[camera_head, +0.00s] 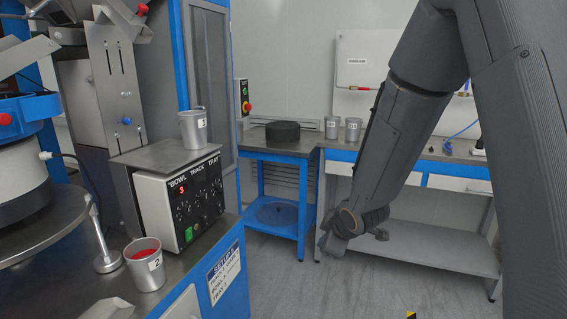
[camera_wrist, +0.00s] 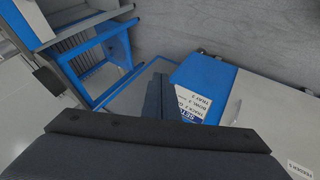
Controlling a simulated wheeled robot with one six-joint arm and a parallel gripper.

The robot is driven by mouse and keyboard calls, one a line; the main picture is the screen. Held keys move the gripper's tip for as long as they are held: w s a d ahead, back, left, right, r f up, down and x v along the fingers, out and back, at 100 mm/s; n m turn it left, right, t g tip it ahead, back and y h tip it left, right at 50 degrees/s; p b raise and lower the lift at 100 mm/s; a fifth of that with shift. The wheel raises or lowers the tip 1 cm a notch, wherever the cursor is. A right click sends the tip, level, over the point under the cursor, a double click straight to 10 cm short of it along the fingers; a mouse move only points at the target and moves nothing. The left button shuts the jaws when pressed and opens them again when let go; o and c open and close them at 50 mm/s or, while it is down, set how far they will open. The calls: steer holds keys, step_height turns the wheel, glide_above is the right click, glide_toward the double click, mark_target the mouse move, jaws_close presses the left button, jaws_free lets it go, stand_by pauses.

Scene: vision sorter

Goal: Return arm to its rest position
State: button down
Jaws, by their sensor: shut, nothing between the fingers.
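My arm hangs down from the upper right of the head view, bent, with its wrist (camera_head: 360,215) in front of the blue workbench and above the floor. My gripper (camera_wrist: 158,85) shows in the wrist view as dark fingers, close together and with nothing between them. It points down past the side of the blue machine cabinet (camera_wrist: 203,73), apart from it. In the head view the fingertips are hard to make out against the wrist.
A metal cup (camera_head: 193,129) stands on the control box (camera_head: 185,205). A cup with red contents (camera_head: 146,266) stands at the machine's front. Two cups (camera_head: 332,127) (camera_head: 353,129) and a black round block (camera_head: 283,131) are at the back.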

steer(key=s+d+r+m+g+p, duration=0.1)
steer(key=s+m, duration=0.3)
steer(key=s, duration=0.5)
steer(key=s+d+r+m+g+h+p, duration=0.1)
steer(key=s+d+r+m+g, duration=0.3)
steer(key=s, duration=0.5)
steer(key=s+d+r+m+g+h+p, duration=0.1)
steer(key=s+d+r+m+g, duration=0.1)
steer(key=s+m, duration=0.3)
steer(key=s+d, duration=0.1)
steer(key=s, duration=0.3)
steer(key=shift+s+r+m+g+p, duration=0.3)
steer(key=shift+s+r+p, duration=0.05)
steer(key=shift+s, duration=0.05)
steer(key=shift+d, duration=0.1)
